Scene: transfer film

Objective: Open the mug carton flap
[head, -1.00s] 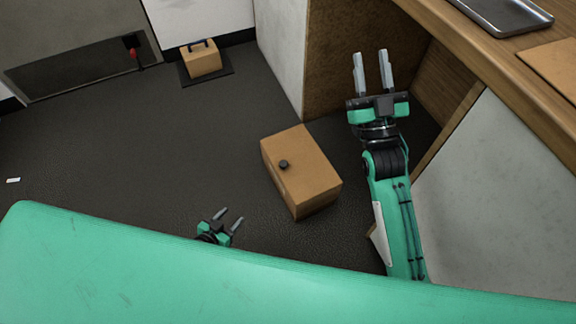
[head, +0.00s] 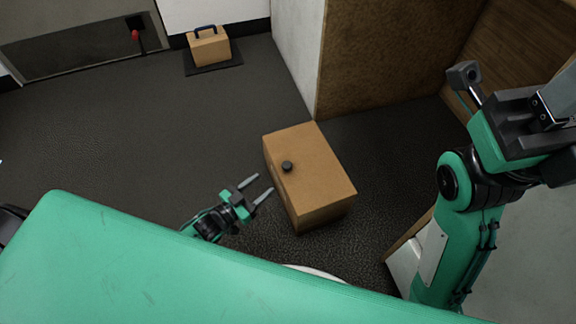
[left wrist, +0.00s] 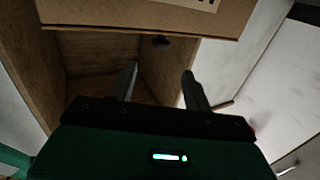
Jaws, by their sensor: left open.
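The brown carton (head: 312,175) stands on the dark floor in the middle of the head view, its top closed. A round black knob (head: 287,166) sits near its left edge. My left gripper (head: 264,184) is open and empty, just left of the carton, its fingers pointing toward it. In the left wrist view the carton (left wrist: 150,18) spans the top, and the dark knob (left wrist: 160,42) shows below its edge, beyond and between the open fingers (left wrist: 160,74). My right gripper (head: 515,115) is raised at the right, partly cut off, and its jaw opening is unclear.
A smaller brown box with a dark handle (head: 210,47) stands on a black mat (head: 213,70) at the back. A wooden cabinet (head: 385,60) with a pale side panel stands behind the carton. Floor to the left is clear.

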